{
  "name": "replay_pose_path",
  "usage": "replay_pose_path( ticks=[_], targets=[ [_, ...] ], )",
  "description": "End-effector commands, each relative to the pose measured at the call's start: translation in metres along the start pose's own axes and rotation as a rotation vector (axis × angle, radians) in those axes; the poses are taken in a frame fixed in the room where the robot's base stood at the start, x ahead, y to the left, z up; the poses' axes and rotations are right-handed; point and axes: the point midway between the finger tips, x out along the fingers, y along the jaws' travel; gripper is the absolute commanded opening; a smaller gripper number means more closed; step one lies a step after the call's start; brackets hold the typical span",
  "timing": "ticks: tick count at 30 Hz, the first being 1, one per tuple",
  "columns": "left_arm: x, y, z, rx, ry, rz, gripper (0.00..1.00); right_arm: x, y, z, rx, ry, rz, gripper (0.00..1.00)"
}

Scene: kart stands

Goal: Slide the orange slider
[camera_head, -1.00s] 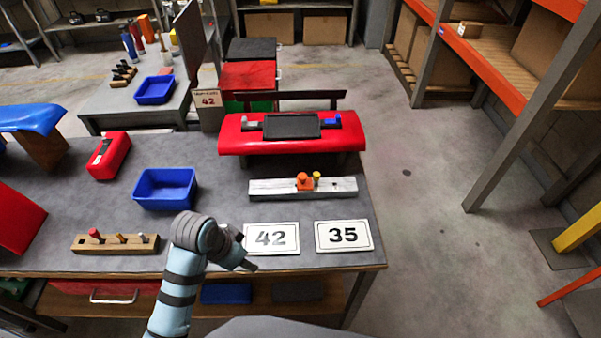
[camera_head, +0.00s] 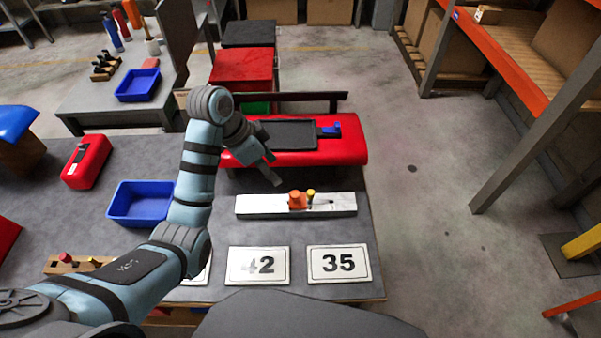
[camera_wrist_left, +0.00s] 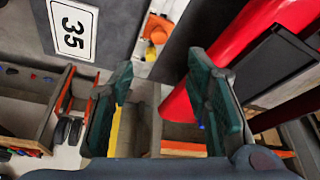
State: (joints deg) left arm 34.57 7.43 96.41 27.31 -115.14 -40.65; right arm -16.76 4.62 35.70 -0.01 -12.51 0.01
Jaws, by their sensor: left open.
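The orange slider (camera_head: 296,200) sits near the middle of a long white rail (camera_head: 262,206) on the grey table. A small yellow knob (camera_head: 311,194) stands just right of the slider. In the left wrist view the orange slider (camera_wrist_left: 157,29) shows at the top, beyond the fingertips. My left gripper (camera_head: 273,171) is open and empty. It is above and slightly left of the slider in the head view, apart from it, by the front edge of the red bench piece. My right gripper is not in view.
A red body part (camera_head: 343,151) with a black tray (camera_head: 289,135) lies behind the rail. Number plates 42 (camera_head: 258,266) and 35 (camera_head: 338,264) lie in front. A blue bin (camera_head: 142,204) stands left. Bare table lies between rail and plates.

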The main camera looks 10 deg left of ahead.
Motion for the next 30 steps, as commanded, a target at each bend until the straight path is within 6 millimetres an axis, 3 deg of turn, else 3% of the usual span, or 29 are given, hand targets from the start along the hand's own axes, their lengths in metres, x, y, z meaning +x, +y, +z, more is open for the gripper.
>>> replay_pose_path(
  ticks=[5,8,13,18,23,30],
  targets=[
    [0.017,0.001,-0.003,0.010,0.003,0.006,0.44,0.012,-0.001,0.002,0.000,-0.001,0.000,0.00],
    [0.042,0.003,-0.004,0.013,0.001,0.011,0.44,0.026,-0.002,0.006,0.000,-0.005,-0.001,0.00],
    [0.091,0.005,-0.006,0.016,-0.001,0.013,0.44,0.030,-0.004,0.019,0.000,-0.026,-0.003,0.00],
    [0.132,0.004,-0.006,0.015,0.000,0.010,0.44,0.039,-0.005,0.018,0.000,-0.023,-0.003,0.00],
    [0.146,0.003,-0.006,0.014,0.000,0.006,0.44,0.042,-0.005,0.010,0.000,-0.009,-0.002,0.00],
    [0.147,0.003,-0.006,0.014,0.000,0.005,0.44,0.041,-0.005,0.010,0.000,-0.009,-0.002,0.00]
  ],
)
